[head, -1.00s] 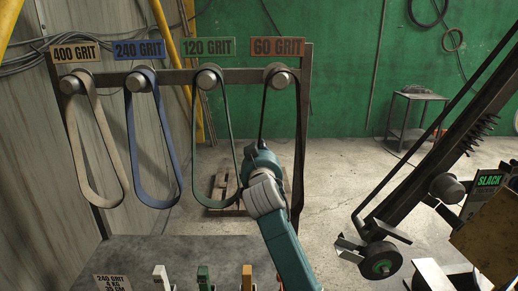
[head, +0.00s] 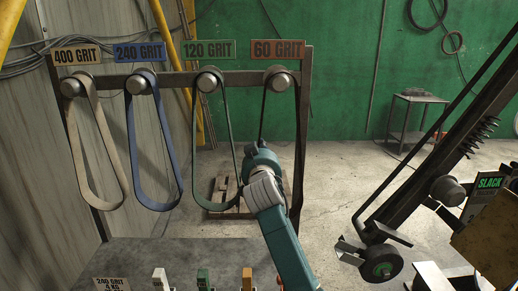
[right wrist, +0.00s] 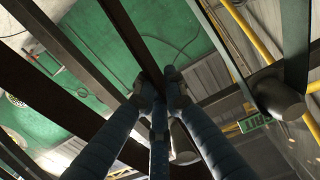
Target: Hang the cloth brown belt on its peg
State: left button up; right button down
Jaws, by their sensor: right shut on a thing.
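A dark belt (head: 299,140), looking brown-black, hangs in a long loop over the peg (head: 279,79) under the 60 GRIT sign (head: 277,49). My right gripper (head: 257,150) is shut on the belt's left strand, well below the peg. The lower end of the loop is partly hidden behind my gripper and arm. In the right wrist view my gripper fingers (right wrist: 160,88) are closed together on a dark strip (right wrist: 135,45). My left gripper is not in view.
A tan belt (head: 112,185), a blue belt (head: 131,150) and a green belt (head: 195,140) hang on pegs to the left. A grey table (head: 180,250) is below. A belt machine (head: 430,170) stands at the right, with open floor between.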

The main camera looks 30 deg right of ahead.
jog(key=shift+x, duration=1.55)
jog(key=shift+r, duration=0.1)
jog(key=shift+w, duration=0.1)
jog(key=shift+b+x, duration=0.8)
jog(key=shift+x, duration=1.25)
jog(key=shift+d, duration=0.1)
jog(key=shift+f, duration=0.3)
